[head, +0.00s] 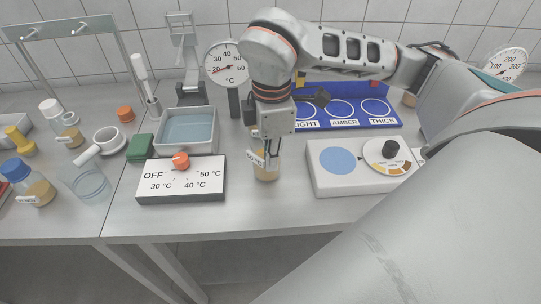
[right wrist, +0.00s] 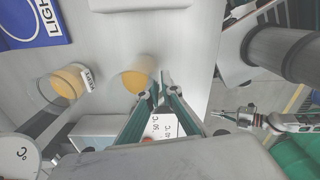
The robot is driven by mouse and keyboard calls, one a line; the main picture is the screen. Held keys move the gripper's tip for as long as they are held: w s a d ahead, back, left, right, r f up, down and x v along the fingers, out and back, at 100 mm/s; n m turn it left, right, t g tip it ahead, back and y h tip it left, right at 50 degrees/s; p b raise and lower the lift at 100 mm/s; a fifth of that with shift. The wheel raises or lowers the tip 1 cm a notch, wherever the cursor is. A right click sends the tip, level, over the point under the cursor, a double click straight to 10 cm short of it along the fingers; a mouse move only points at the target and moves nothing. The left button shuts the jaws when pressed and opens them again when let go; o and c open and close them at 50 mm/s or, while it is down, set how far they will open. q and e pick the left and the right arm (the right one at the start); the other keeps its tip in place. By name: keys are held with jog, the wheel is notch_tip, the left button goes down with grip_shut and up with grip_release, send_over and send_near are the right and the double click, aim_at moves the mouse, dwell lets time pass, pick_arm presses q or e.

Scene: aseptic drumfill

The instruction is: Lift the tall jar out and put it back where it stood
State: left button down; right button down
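A clear glass jar (head: 265,169) with amber contents and a white label stands at the front of the table, below my right gripper. My right gripper (head: 271,153) points down, its fingertips overlapping the jar's upper part in the head view. In the right wrist view the fingertips (right wrist: 158,88) stand a narrow gap apart. The jar's amber contents (right wrist: 136,80) show just left of them, and I see nothing clearly clamped between. A second labelled amber jar (right wrist: 66,84) stands farther back; my gripper mostly hides it in the head view.
The dial box (head: 181,187) and the water bath (head: 187,130) stand left of the jar. A white box with a blue disc (head: 340,161) stands right, a blue board (head: 385,123) behind. The thermometer (head: 228,65) rises behind. Several jars crowd the left table.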

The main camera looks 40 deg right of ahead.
jog(key=shift+f, duration=0.15)
jog(key=c, duration=2.2)
grip_release()
notch_tip(320, 180, up, 12)
jog(key=shift+s+r, duration=0.1)
